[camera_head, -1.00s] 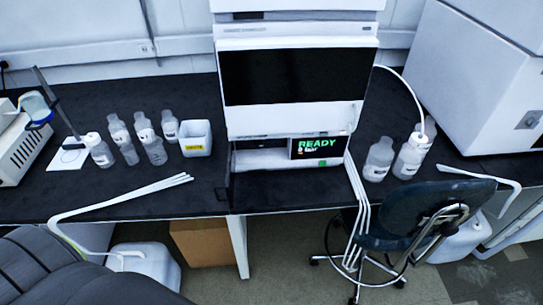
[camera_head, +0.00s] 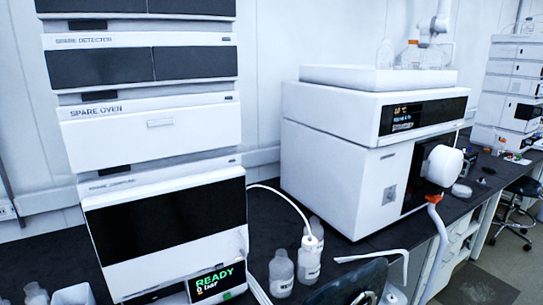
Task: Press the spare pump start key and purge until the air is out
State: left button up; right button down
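The spare stack stands on the left, with a module labelled SPARE DETECTOR (camera_head: 85,42) and one labelled SPARE OVEN (camera_head: 150,135) above a dark-fronted module (camera_head: 165,220). At the bottom is what looks like the pump, largely cut off by the lower edge. Its screen (camera_head: 215,280) reads READY in green and 0 bar in white. A start key cannot be made out clearly. A white tube (camera_head: 285,195) runs from beside the stack to a bottle (camera_head: 308,262); another bottle (camera_head: 281,275) stands next to it. Neither of my grippers is in view.
A large white instrument (camera_head: 340,160) stands to the right, with a white cylinder (camera_head: 440,166) and orange-ringed tube at its front. A dark chair (camera_head: 350,285) is at the bottom edge. Another stack (camera_head: 510,85) stands far right. Open floor (camera_head: 485,285) lies lower right.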

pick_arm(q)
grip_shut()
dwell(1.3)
